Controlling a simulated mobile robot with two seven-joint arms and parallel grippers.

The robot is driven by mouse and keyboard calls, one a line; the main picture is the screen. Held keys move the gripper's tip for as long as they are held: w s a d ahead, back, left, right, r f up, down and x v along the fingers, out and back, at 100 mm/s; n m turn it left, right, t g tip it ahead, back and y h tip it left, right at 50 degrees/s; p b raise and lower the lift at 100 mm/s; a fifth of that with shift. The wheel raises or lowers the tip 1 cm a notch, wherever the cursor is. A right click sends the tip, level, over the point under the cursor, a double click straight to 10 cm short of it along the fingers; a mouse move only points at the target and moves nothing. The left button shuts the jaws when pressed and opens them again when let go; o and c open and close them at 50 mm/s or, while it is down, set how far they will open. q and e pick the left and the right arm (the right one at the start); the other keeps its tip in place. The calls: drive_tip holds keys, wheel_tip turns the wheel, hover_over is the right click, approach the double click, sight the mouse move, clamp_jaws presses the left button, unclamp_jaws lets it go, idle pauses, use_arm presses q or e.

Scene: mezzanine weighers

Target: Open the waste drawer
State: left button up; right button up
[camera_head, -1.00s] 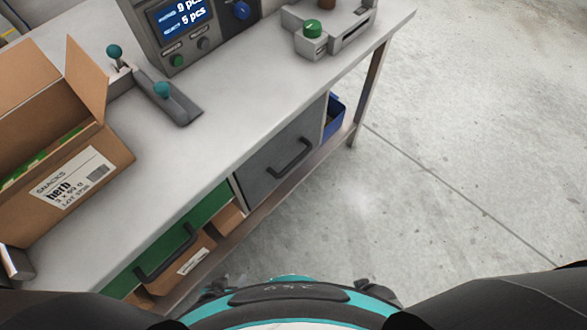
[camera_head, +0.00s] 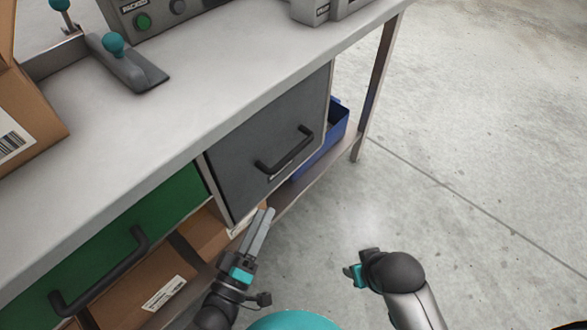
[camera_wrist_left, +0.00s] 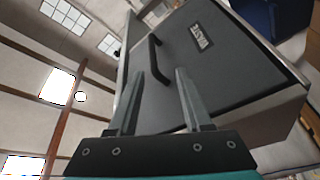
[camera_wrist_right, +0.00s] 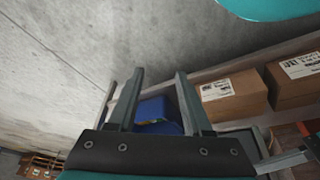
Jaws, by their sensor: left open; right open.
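The waste drawer (camera_head: 262,140) is the dark grey drawer under the bench top, and it is shut. Its black bar handle (camera_head: 285,152) sits on the front. In the left wrist view the drawer front (camera_wrist_left: 215,75) carries a WASTE label (camera_wrist_left: 201,36), and the handle (camera_wrist_left: 153,52) shows upper left of it. My left gripper (camera_head: 264,213) is open and empty, below and in front of the drawer, apart from the handle. My right gripper (camera_wrist_right: 158,74) is open and empty; in the head view it hangs over the floor, right of the drawer, its fingers mostly hidden.
A green drawer (camera_head: 160,215) with a black handle (camera_head: 100,270) is shut at the left. Cardboard boxes (camera_head: 165,290) and a blue bin (camera_head: 338,125) stand on the lower shelf. The bench leg (camera_head: 376,80) is at the right. The floor (camera_head: 470,150) is clear.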

sight(291, 154)
use_arm(q)
drive_tip(key=shift+t, duration=0.5)
drive_tip(key=b+x, duration=0.1)
drive_tip(key=x, duration=0.3)
drive_tip(key=b+x, duration=0.1)
drive_tip(key=x, duration=0.4)
drive_tip(key=b+x, duration=0.2)
drive_tip(key=x, duration=0.3)
drive_tip(key=shift+s+d+r, duration=0.25)
drive_tip(key=shift+r, duration=0.1)
drive_tip(key=shift+x, duration=0.8)
use_arm(e)
wheel_tip(291, 154, up, 7)
drive_tip(key=w+t, duration=0.1)
drive_tip(key=t, duration=0.1)
drive_tip(key=shift+w+a+y, duration=0.15)
drive_tip(key=shift+a+y, duration=0.15)
drive_tip(key=shift+a, duration=0.15)
use_arm(q)
drive_tip(key=shift+c, duration=0.2)
clamp_jaws()
